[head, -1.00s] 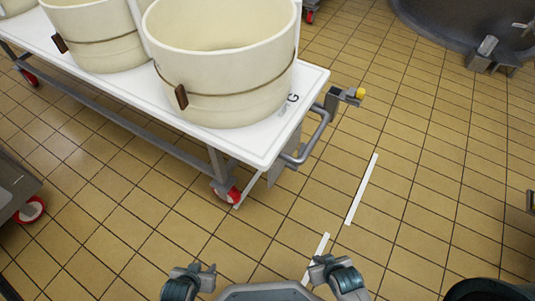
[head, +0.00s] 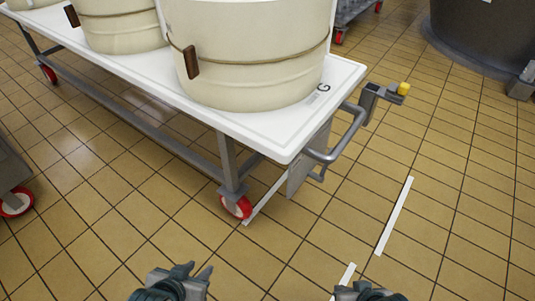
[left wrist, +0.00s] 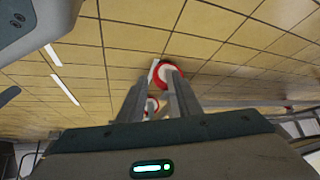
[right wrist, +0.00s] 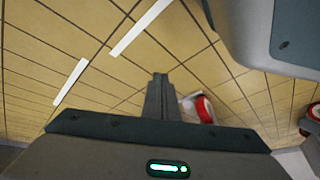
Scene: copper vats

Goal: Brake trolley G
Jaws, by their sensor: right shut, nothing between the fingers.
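Trolley G (head: 290,140) stands ahead, a white top marked "G" on a grey frame. A grey push handle (head: 340,143) sticks out at its near right end. Beside it a grey bracket carries a yellow knob (head: 403,89). A red-rimmed wheel (head: 236,207) stands under the near corner; a red wheel also shows in the left wrist view (left wrist: 165,72). My left gripper (head: 193,270) is open and empty, low in front of the trolley; its fingers are apart in the left wrist view. My right gripper (head: 362,289) is shut and empty at the bottom edge. Neither touches the trolley.
Cream vats (head: 250,50) with brown bands stand on the trolley. Another wheeled frame (head: 12,175) is at the left edge. A large dark vat (head: 480,35) stands at the back right. White floor strips (head: 394,216) lie on the clear tiled floor to the right.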

